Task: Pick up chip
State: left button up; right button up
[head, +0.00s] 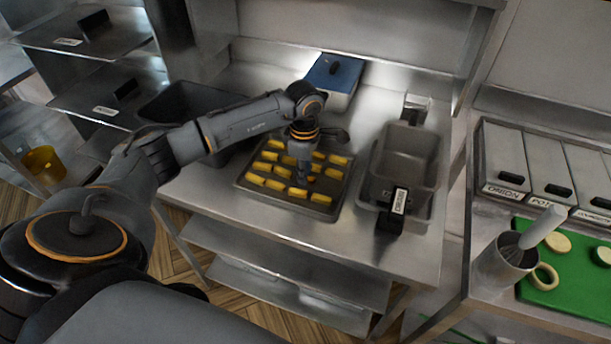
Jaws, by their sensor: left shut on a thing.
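Several yellow chips (298,192) lie in loose rows on a dark metal tray (247,188) on the steel table. My left gripper (303,178) reaches down from above into the middle of the tray, among the chips. It is shut on a chip, which is mostly hidden by the fingers; I cannot tell whether that chip touches the tray. My right gripper is not in view.
A dark bin (180,102) and a blue-lidded box (336,72) stand behind. A green board (565,290) lies far right.

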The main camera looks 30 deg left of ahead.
pick_arm(q)
jog(key=shift+r, duration=0.1)
jog(key=shift+r, duration=0.2)
notch_tip(320, 180, up, 2)
jog(key=shift+b, duration=0.4)
jog(key=s+d+r+b, duration=0.4)
jog(key=s+d+r, duration=0.5)
jog(key=d+r, duration=0.1)
jog(key=shift+s+r, duration=0.2)
jog(key=shift+s, duration=0.15)
